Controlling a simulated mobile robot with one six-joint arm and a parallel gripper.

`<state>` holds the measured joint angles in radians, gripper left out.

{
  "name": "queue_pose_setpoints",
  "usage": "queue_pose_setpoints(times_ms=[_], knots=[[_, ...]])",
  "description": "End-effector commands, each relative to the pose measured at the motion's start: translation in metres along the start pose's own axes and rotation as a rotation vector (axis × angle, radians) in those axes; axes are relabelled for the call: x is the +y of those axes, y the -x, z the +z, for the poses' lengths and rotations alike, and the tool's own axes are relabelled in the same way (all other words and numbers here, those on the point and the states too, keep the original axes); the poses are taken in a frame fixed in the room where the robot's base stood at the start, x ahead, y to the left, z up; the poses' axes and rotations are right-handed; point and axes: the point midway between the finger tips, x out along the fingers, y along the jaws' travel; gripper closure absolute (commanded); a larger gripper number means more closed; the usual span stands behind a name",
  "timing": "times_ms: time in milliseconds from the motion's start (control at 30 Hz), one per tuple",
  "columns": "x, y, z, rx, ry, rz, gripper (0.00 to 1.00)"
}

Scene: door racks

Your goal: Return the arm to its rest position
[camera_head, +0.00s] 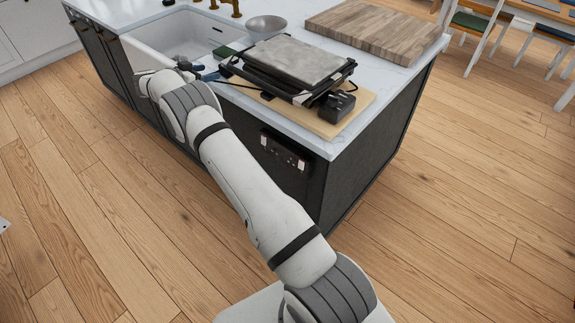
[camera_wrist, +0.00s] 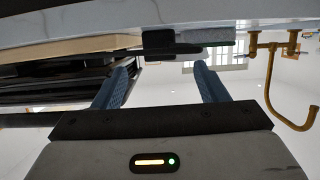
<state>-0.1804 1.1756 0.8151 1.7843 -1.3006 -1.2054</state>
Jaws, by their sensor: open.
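My arm reaches from the lower right of the head view up to the island counter. My gripper (camera_wrist: 160,78) is open, its two blue fingers apart with nothing held between them in the wrist view. In the head view its blue fingertips (camera_head: 208,74) show only partly behind my wrist, beside the sink and left of the panini press (camera_head: 297,62). The wrist view looks upside down, with the counter (camera_wrist: 110,25) along the top. A dark block (camera_wrist: 158,40) and a grey and green item (camera_wrist: 206,37) lie beyond the fingertips.
The white sink (camera_head: 160,45), brass faucet (camera_wrist: 285,90), metal bowl (camera_head: 266,24) and wooden cutting board (camera_head: 372,28) are on the island. The press stands on a wooden board (camera_head: 330,128). An outlet panel (camera_head: 285,152) is on the island's side.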

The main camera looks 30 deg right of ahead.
Motion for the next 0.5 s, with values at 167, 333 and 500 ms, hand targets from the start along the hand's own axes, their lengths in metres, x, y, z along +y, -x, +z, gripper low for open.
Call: queue_pose_setpoints(times_ms=[167, 333, 500], knots=[[0.000, 0.000, 0.000, 0.000, 0.000, 0.000, 0.33], [0.000, 0.000, 0.000, 0.000, 0.000, 0.000, 0.33], [-0.003, 0.001, -0.010, 0.008, -0.009, -0.026, 0.33]])
